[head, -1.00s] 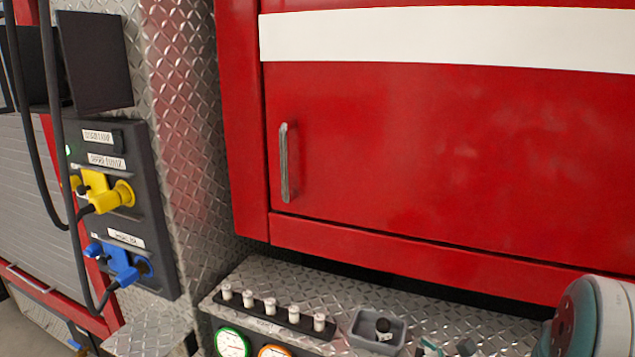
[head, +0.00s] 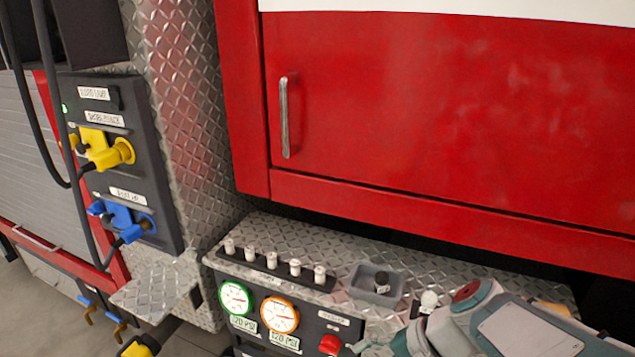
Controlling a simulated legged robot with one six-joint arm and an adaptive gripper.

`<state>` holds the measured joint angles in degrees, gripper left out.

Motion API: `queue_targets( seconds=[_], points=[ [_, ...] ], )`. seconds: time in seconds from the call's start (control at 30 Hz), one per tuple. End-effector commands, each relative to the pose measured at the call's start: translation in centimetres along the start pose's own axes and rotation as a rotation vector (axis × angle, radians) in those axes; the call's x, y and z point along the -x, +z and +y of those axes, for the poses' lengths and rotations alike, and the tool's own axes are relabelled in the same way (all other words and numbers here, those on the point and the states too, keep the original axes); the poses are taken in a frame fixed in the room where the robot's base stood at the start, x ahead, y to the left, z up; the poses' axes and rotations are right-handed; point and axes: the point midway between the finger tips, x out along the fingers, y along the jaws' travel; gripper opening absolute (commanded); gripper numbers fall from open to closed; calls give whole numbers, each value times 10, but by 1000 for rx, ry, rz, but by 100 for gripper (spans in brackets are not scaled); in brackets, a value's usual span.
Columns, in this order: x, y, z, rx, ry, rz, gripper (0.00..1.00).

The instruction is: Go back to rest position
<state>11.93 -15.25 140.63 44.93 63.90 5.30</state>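Links of my own arm reach in from the lower right corner, in front of the pump panel (head: 318,322). My gripper cannot be made out; the arm runs off the bottom edge. The red cabinet door (head: 440,110) is shut, with an upright metal handle (head: 284,117) at its left side. Part of the panel's right side is hidden by my arm.
A diamond-plate ledge (head: 330,250) carries a row of several white-topped switches (head: 262,258) and a small grey tray (head: 377,284). Below are green (head: 236,298) and orange (head: 279,314) gauges and a red button (head: 330,344). Yellow (head: 108,153) and blue (head: 125,219) plugs with cables sit at left.

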Motion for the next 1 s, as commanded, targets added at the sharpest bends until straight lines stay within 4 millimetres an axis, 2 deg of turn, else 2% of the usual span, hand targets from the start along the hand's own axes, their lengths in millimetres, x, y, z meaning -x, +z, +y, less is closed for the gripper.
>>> queue_targets(
  seconds=[0.3, 0.6, 0.77, 1.0],
  points=[
    [33, 14, 23, 408, 249, 239, 87],
    [78, 16, 30, 750, 448, 487, 87],
    [91, 17, 30, 838, 501, 559, 87],
    [94, 16, 31, 852, 513, 569, 87]
  ],
)
